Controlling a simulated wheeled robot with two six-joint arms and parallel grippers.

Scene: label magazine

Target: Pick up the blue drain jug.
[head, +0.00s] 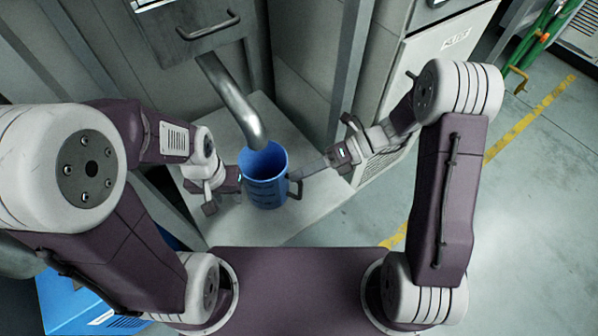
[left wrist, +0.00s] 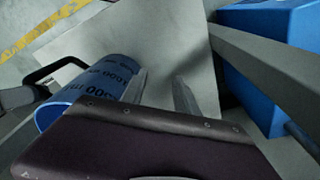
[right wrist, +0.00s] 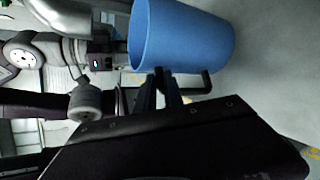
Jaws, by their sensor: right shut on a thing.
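The blue drain jug (head: 266,192) is upright beneath the end of a bent metal pipe, over a pale platform. Its dark handle (head: 297,187) is on its right side. My right gripper (head: 302,174) is shut on the handle; the right wrist view shows its fingers against the handle (right wrist: 203,84), beside the jug (right wrist: 185,38). My left gripper (head: 233,182) is just left of the jug. In the left wrist view its fingers (left wrist: 160,92) are apart with nothing between them, and the jug (left wrist: 95,90) with dark markings lies beside them. Contact there cannot be told.
The metal pipe (head: 233,100) comes down from a grey cabinet with a handle (head: 203,39) and ends at the jug's mouth. The pale platform (head: 270,228) is bare around the jug. A blue box (head: 70,305) is at lower left. Open floor (head: 530,220) lies to the right.

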